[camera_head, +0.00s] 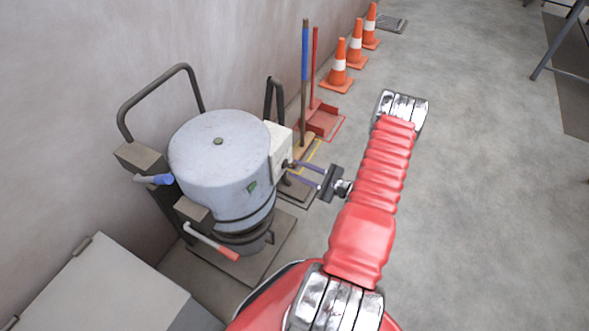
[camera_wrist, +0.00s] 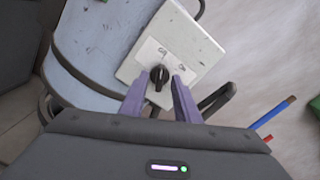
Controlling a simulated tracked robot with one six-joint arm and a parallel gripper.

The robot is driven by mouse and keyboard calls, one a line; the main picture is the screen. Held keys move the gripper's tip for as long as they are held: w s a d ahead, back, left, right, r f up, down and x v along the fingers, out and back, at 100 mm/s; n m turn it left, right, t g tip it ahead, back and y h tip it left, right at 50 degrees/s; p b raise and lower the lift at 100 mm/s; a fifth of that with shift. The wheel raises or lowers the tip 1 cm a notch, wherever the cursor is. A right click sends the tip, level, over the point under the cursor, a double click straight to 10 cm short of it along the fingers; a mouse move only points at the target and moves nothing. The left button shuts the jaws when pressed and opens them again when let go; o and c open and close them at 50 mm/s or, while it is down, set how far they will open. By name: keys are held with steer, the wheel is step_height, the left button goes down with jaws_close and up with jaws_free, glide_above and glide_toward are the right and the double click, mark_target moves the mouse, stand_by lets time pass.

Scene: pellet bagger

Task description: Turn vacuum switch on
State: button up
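The vacuum switch is a black rotary knob (camera_wrist: 159,74) on a white switch box (camera_wrist: 187,38). Two small labels sit beyond the knob; they seem to read "Off" and "On". The knob's grip stands nearly upright in the wrist view, roughly toward the left label. My gripper (camera_wrist: 159,82) is open, with one purple finger on each side of the knob. I see gaps beside the knob, but cannot tell how deep the fingertips reach. In the head view my gripper (camera_head: 291,167) is at the face of the box (camera_head: 281,146), where the knob is hard to make out.
The box is on the grey vacuum drum (camera_head: 216,160), which has a black handle (camera_head: 160,90) and stands by the wall. A broom (camera_head: 304,70), a red dustpan (camera_head: 322,120) and orange cones (camera_head: 340,68) stand behind.

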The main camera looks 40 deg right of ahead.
steer(key=shift+x, duration=0.85)
steer(key=shift+c, duration=0.6)
steer(key=c, duration=0.6)
steer(key=shift+a, duration=0.25)
jaws_close()
steer(key=shift+d, duration=0.1)
